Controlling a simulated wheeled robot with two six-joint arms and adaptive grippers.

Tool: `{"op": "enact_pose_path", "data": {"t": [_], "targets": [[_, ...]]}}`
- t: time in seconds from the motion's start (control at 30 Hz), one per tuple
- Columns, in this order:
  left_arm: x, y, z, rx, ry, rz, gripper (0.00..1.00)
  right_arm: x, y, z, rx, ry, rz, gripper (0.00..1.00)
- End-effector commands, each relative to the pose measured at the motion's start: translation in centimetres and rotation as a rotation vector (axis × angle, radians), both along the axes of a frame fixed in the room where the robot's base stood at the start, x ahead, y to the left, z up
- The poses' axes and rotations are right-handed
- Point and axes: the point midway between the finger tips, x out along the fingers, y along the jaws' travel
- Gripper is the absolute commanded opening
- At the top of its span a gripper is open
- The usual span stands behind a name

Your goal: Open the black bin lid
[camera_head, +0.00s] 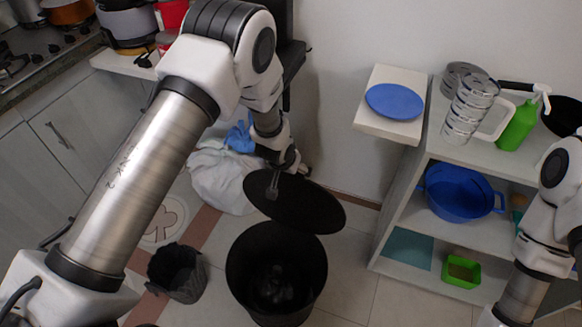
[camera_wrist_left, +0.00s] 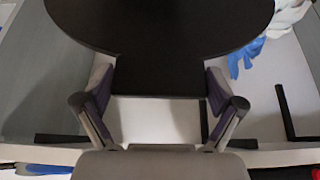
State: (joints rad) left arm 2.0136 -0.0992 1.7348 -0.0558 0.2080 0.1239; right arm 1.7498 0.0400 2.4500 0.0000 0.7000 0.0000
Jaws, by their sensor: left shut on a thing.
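The round black bin lid (camera_head: 305,208) is raised and tilted above the open black bin (camera_head: 238,275). The bin stands on the floor, and its dark inside shows. My left gripper (camera_head: 273,186) is shut on the lid at its far left edge. In the left wrist view the lid (camera_wrist_left: 160,28) fills the top middle, and its flat tab sits between the two fingers of my left gripper (camera_wrist_left: 160,88). My right arm comes in at the right edge, but its gripper is out of view.
A small dark basket (camera_head: 176,272) stands left of the bin. A white bag (camera_head: 222,180) with a blue glove (camera_head: 240,137) lies behind. At right, a white shelf (camera_head: 402,205) holds a blue pot (camera_head: 460,196) and a green box (camera_head: 461,270). Floor between bin and shelf is clear.

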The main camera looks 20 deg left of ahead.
Motion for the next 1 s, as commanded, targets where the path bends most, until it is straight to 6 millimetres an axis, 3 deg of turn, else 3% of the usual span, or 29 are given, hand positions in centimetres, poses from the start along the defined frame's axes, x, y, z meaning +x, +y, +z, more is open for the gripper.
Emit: {"op": "enact_pose_path", "data": {"t": [0.4, 0.43, 0.77, 0.87, 1.0], "targets": [[0.2, 0.0, 0.2, -0.001, -0.008, -0.001, 0.31, 0.0, 0.0, 0.1, 0.0, 0.0, 0.0, 0.4], [0.3, 0.0, 0.2, -0.001, -0.008, -0.001, 1.0, 0.0, 0.0, 0.1, 0.0, 0.0, 0.0, 0.4], [0.1, 0.0, 0.2, 0.0, -0.004, -0.001, 1.0, 0.0, 0.0, 0.1, 0.0, 0.0, 0.0, 0.4], [-0.3, 0.0, 0.9, 0.0, -0.003, -0.001, 1.0, 0.0, 0.0, 0.1, 0.0, 0.0, 0.0, 0.4], [-1.5, 0.0, 3.5, 0.001, -0.005, -0.002, 1.0, 0.0, 0.0, 0.1, 0.0, 0.0, 0.0, 0.4]]}}
